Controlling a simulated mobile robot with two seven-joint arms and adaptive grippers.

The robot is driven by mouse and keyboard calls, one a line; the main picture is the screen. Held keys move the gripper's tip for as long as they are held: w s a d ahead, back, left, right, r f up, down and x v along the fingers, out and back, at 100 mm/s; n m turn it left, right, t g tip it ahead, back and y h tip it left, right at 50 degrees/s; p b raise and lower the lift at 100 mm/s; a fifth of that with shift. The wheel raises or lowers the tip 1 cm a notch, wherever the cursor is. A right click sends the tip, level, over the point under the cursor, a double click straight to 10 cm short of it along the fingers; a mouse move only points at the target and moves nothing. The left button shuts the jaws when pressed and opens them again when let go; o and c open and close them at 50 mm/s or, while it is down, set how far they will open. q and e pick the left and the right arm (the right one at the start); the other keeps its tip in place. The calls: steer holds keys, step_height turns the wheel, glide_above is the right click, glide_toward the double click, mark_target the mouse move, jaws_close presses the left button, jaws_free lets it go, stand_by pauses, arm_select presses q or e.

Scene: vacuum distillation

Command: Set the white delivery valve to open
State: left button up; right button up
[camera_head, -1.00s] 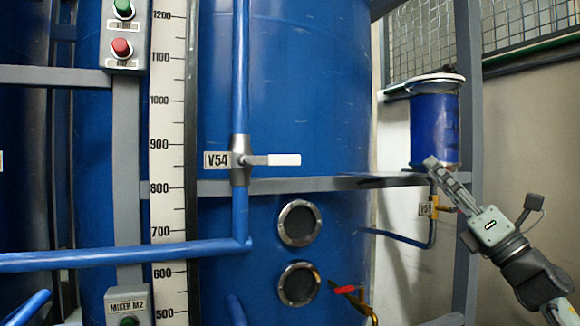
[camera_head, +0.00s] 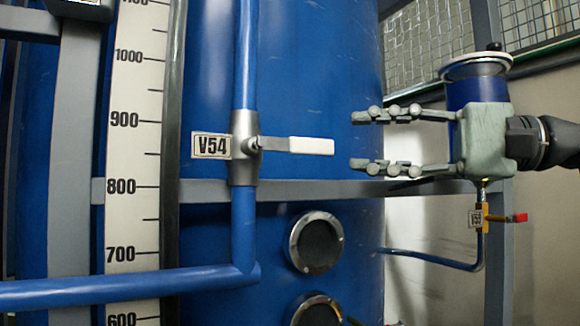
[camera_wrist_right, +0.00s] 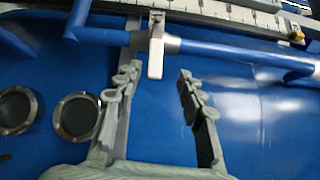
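The white delivery valve handle (camera_head: 311,146) points horizontally to the right from the grey valve body (camera_head: 244,147) labelled V54, across its vertical blue pipe. My right gripper (camera_head: 354,141) comes in from the right, level with the handle. Its two fingers are spread wide and empty, with the tips a short way right of the handle's end. In the right wrist view the white handle (camera_wrist_right: 156,58) lies ahead of and between the open fingers (camera_wrist_right: 158,72), apart from both. My left gripper is in neither view.
A blue tank (camera_head: 300,60) stands behind the valve. A grey horizontal rail (camera_head: 300,189) runs below the handle. A small blue vessel (camera_head: 476,90) is behind my right gripper, with a red-handled valve (camera_head: 519,217) beneath it. Round portholes (camera_head: 315,243) sit lower on the tank.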

mark_target(319, 146)
steer(key=shift+n+h, duration=0.3)
steer(key=x, duration=0.6)
steer(key=shift+a+f+p, duration=0.1)
steer(key=shift+a+p, duration=0.25)
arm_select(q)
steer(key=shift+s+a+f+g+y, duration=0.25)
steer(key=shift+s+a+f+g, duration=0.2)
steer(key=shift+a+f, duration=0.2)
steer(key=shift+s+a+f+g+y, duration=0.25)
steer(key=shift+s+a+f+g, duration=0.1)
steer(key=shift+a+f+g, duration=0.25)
arm_select(e)
steer(key=shift+w+a, duration=0.25)
steer(key=shift+a, duration=0.35)
jaws_close()
